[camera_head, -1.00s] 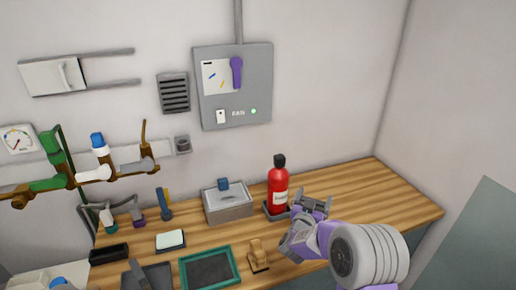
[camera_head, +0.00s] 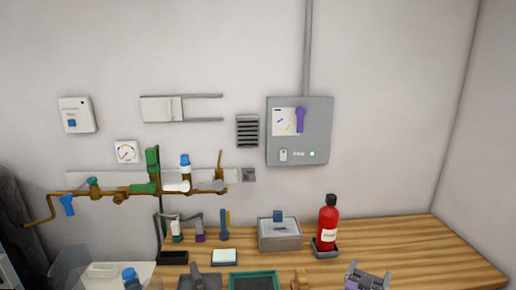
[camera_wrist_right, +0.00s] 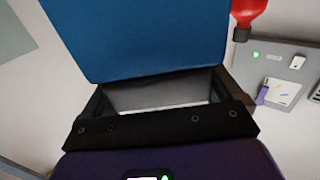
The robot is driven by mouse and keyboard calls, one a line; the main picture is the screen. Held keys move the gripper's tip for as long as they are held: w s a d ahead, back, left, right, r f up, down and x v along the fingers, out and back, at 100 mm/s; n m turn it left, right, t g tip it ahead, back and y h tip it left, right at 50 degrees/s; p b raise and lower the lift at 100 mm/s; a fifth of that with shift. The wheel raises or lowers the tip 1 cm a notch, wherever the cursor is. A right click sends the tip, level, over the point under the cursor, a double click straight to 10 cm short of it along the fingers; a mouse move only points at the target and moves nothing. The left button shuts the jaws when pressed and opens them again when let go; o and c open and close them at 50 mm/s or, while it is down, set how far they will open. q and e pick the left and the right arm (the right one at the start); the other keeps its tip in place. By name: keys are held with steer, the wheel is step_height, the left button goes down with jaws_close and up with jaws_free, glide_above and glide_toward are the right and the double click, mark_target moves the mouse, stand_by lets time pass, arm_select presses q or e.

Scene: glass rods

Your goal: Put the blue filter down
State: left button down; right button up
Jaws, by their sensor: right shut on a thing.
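The blue filter (camera_wrist_right: 150,38) is a flat blue slab that fills the upper middle of the right wrist view. My right gripper (camera_wrist_right: 165,105) is shut on it, with dark fingers at its lower edge. In the head view my right gripper (camera_head: 368,276) shows only in part at the bottom edge, in front of the red extinguisher; the filter cannot be made out there. My left gripper is not in view.
The wooden worktop (camera_head: 415,242) is bare at its right end. A red extinguisher (camera_head: 328,225), a grey box (camera_head: 280,236), a white pad (camera_head: 224,257) and a green-rimmed tray (camera_head: 253,274) stand on it. Pipes (camera_head: 150,186) run along the wall.

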steer(key=a+n+y, duration=0.1)
steer(key=a, duration=0.1)
steer(key=a+f+n+t+y, duration=0.1)
steer(key=a, duration=0.1)
steer(key=shift+w+f+y, duration=0.1)
steer(key=shift+y, duration=0.2)
steer(key=s+a+f+n+t+y, duration=0.2)
steer(key=s+a+n+y, duration=0.2)
steer(key=a+y, duration=0.5)
steer(key=s+a+f, duration=0.1)
steer(key=s+f, duration=0.2)
steer(key=f, duration=0.2)
steer(key=s+a+f+h, duration=0.1)
steer(key=s+f, duration=0.2)
steer(key=f, duration=0.3)
steer(key=shift+a+f+n, duration=0.2)
steer(key=shift+a+n, duration=0.05)
steer(key=shift+n, duration=0.05)
steer(key=shift+r+p, duration=0.1)
steer(key=shift+p, duration=0.25)
